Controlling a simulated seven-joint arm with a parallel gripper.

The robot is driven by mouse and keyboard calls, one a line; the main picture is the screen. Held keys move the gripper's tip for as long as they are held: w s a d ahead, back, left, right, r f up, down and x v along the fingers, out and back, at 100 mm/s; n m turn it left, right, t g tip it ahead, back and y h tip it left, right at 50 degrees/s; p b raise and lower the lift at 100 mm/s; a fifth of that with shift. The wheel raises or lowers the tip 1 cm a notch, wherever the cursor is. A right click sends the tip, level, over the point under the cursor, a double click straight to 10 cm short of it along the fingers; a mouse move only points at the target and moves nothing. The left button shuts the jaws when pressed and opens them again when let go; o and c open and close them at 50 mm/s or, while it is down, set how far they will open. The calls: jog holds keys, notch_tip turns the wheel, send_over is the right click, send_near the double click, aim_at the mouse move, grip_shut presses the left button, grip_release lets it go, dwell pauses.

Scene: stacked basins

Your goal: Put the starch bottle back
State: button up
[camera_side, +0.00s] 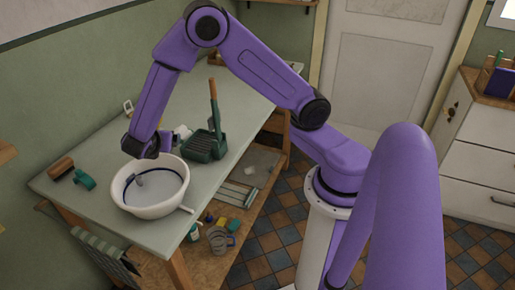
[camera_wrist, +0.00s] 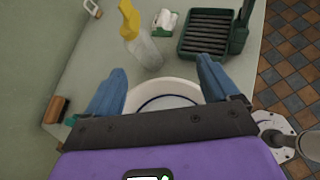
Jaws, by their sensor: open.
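A clear bottle with a yellow spray top (camera_wrist: 143,44), which looks like the starch bottle, stands on the worktop in the wrist view. I cannot make it out in the side view, where my arm may hide it. My gripper (camera_wrist: 160,68) is open, its two blue fingers spread wide with nothing between them. The bottle is beyond the fingertips, apart from them. In the side view my gripper (camera_side: 142,150) is low at the back of the white basin (camera_side: 150,208). The basin's rim also shows between the fingers in the wrist view (camera_wrist: 163,84).
A green rack (camera_side: 205,148) with an upright handle stands right of my gripper, near a white cloth-like item (camera_wrist: 166,20). A lower shelf (camera_side: 190,267) holds a mug and small items.

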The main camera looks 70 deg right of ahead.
jog(key=s+a+r+m+g+y, duration=0.1)
jog(key=s+r+m+g+y, duration=0.1)
jog(key=s, duration=0.8)
jog(key=s+r+m+g+y, duration=0.1)
jog(key=s+r+m+y, duration=0.2)
jog(key=s, duration=0.8)
jog(key=s+a+r+m+g+y, duration=0.1)
jog(key=s+m+y, duration=0.3)
jog(key=s, duration=0.6)
jog(key=shift+s+a+r+g+y, duration=0.4)
jog(key=shift+r+g+y, duration=0.2)
jog(key=shift+r+g, duration=0.15)
